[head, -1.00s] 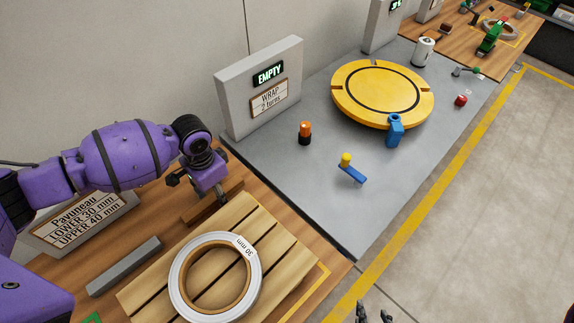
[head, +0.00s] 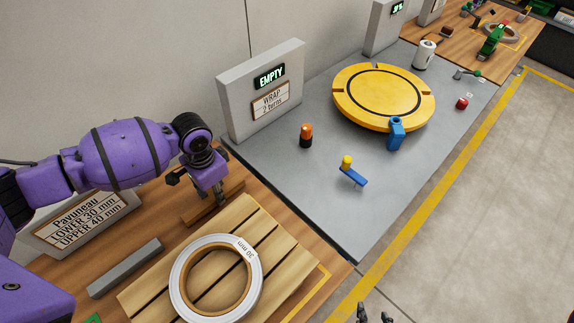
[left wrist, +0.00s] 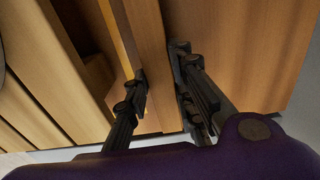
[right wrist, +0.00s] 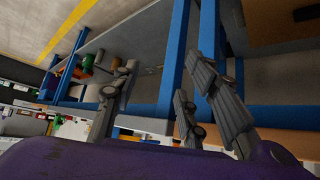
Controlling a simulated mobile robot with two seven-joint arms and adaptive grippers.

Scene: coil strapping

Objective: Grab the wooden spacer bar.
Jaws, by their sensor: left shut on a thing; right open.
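The wooden spacer bar (head: 232,194) is a plain brown bar on the wooden bench, beside the far left edge of the slatted pallet. My left gripper (head: 214,194) is over the bar in the head view and hides its middle. In the left wrist view the bar (left wrist: 150,45) runs between the two fingers of my left gripper (left wrist: 163,92), which are shut on it. Whether the bar touches the bench is hard to tell. My right gripper (head: 374,316) is open and empty at the bottom edge of the head view; its spread fingers show in the right wrist view (right wrist: 155,105).
A white-edged coil (head: 177,284) marked 30 mm lies on the slatted pallet (head: 284,268). A grey bar (head: 125,268) and a sign (head: 85,222) stand left. The grey table beyond holds a yellow turntable (head: 350,108), an orange-black cylinder (head: 306,136) and a blue-yellow tool (head: 352,176).

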